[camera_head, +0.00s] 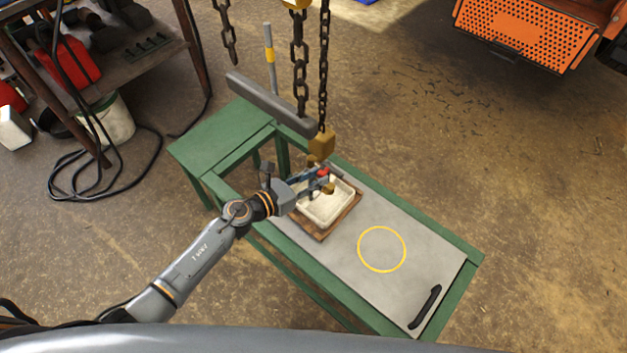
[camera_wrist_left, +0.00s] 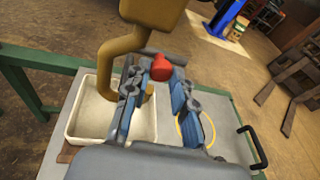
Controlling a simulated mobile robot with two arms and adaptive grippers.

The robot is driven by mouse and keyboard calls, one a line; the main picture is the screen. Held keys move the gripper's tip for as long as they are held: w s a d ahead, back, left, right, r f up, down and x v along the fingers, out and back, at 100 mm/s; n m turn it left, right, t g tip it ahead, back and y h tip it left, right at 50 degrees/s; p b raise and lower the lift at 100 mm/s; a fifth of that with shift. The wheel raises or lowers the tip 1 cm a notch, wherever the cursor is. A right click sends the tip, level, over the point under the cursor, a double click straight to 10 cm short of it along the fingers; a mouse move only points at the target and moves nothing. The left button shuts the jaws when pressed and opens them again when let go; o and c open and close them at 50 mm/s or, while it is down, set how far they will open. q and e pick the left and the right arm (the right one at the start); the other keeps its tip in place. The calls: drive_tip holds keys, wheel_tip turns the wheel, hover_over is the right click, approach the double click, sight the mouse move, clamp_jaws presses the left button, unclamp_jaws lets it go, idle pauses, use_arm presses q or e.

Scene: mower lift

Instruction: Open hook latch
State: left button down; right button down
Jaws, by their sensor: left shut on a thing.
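The brass hook (camera_head: 322,143) hangs from a dark chain above the green bench. In the left wrist view the hook (camera_wrist_left: 106,62) curves down on the left, with its tip partly hidden behind a finger. The red latch (camera_head: 323,171) shows beside the hook, and in the left wrist view the red latch (camera_wrist_left: 162,68) sits between the fingertips. My left gripper (camera_head: 314,179) is shut on the red latch; its fingers (camera_wrist_left: 156,84) show in the wrist view. My right gripper is not in view.
A white tray (camera_head: 346,204) on a wooden board lies under the hook. The bench's grey top (camera_head: 340,245) bears a yellow ring (camera_head: 382,270) and a black handle (camera_head: 425,306). A grey beam (camera_head: 268,103) and chains (camera_head: 299,65) are behind. An orange machine (camera_head: 525,35) stands at upper right.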

use_arm(q)
drive_tip(key=shift+r+n+h, duration=0.25)
drive_tip(key=shift+n+h, duration=0.05)
drive_tip(key=shift+n, duration=0.2)
drive_tip(key=shift+w+r, duration=0.1)
drive_tip(key=c, duration=1.1)
unclamp_jaws()
drive_tip(key=shift+a, duration=0.15)
drive_tip(key=v, duration=1.2)
